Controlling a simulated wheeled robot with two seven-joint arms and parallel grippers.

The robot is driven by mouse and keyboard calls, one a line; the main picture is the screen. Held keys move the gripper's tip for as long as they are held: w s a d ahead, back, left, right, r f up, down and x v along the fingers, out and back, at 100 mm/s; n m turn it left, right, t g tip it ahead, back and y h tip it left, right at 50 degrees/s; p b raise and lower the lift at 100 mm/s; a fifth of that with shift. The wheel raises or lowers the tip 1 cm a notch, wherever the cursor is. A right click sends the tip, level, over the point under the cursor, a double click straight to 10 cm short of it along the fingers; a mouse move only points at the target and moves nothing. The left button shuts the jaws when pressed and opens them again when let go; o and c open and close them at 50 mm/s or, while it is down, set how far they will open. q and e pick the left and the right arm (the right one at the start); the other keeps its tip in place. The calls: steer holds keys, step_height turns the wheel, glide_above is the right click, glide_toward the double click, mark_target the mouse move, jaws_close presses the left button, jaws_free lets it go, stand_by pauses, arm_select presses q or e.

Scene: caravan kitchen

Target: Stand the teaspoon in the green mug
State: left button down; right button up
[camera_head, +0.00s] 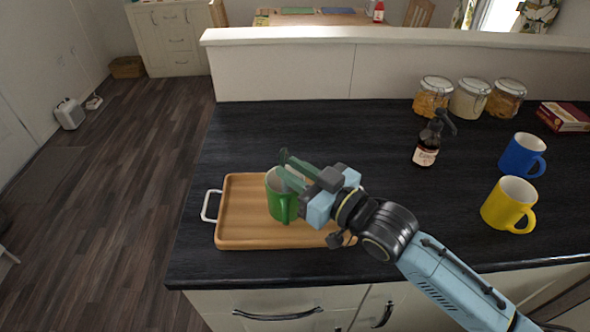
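The green mug (281,207) stands upright on the wooden tray, toward its middle. My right gripper (283,163) reaches in from the right, over the top of the mug. Its two fingers are apart, with the pale inside of the mug showing between them, and I see nothing held there. The fingers and gripper body hide part of the mug's rim and its right side. I cannot make out the teaspoon; it may be hidden by the mug or the gripper. My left gripper is not in view.
The wooden tray (240,233) with white handles lies near the dark counter's (330,130) left front edge. A yellow mug (505,204), a blue mug (518,156), a brown pump bottle (427,146), jars (470,99) and a red box (565,117) stand right. The counter behind the tray is clear.

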steer(key=shift+o, duration=0.5)
steer(key=v, duration=1.3)
steer(key=shift+s, duration=0.15)
steer(key=shift+d, duration=0.1)
